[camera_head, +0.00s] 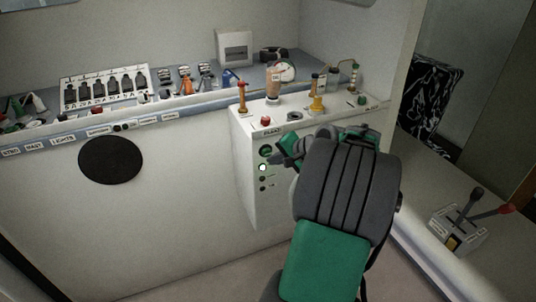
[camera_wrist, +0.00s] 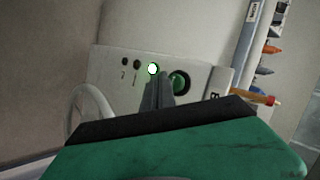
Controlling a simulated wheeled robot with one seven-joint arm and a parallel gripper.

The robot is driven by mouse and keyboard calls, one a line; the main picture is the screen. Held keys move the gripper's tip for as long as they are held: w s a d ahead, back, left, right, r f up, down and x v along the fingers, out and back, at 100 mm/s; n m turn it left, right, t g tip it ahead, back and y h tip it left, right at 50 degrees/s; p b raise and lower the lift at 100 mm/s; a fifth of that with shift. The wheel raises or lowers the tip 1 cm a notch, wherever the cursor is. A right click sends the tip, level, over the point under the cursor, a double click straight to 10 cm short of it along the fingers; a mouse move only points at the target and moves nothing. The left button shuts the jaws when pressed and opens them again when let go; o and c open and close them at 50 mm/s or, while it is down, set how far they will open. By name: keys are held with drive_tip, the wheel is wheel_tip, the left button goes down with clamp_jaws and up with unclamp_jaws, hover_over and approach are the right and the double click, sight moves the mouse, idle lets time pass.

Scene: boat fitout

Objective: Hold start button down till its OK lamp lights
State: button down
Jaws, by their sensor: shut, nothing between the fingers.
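The white box (camera_head: 250,190) has a round green button (camera_head: 265,150) on its front, which I take as the start button. A lamp (camera_head: 262,167) just below it glows bright white with a greenish edge. Two small dark lamps or holes sit under that. In the wrist view the green button (camera_wrist: 180,82) is beside the lit lamp (camera_wrist: 153,69). My gripper (camera_head: 278,158) is shut and empty, at the panel close to the button. In the wrist view its fingertips (camera_wrist: 157,80) overlap the panel between lamp and button; I cannot tell whether they touch the button.
On the box top stand a red button (camera_head: 266,121), a yellow-based fitting (camera_head: 317,104) and a red-topped post (camera_head: 241,97). A workbench with a card of dark shapes (camera_head: 105,87) runs left. A lever unit (camera_head: 458,232) is at right. A round black disc (camera_head: 110,160) is on the left panel.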

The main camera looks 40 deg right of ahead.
drive_tip(key=shift+w, duration=0.1)
idle(0.5)
drive_tip(key=shift+w+d, duration=0.1)
drive_tip(key=shift+w, duration=0.2)
drive_tip(key=shift+w+d+p, duration=0.15)
drive_tip(key=shift+w+p, duration=0.3)
drive_tip(key=shift+w, duration=0.05)
idle(1.4)
drive_tip(key=shift+s, duration=0.15)
drive_tip(key=shift+s+a, duration=0.25)
drive_tip(key=shift+s, duration=0.5)
drive_tip(key=s, duration=0.1)
drive_tip(key=s+a, duration=0.1)
drive_tip(key=s, duration=0.2)
drive_tip(key=shift+s+a+p, duration=0.25)
drive_tip(key=shift+s+p, duration=0.05)
drive_tip(key=shift+s, duration=0.1)
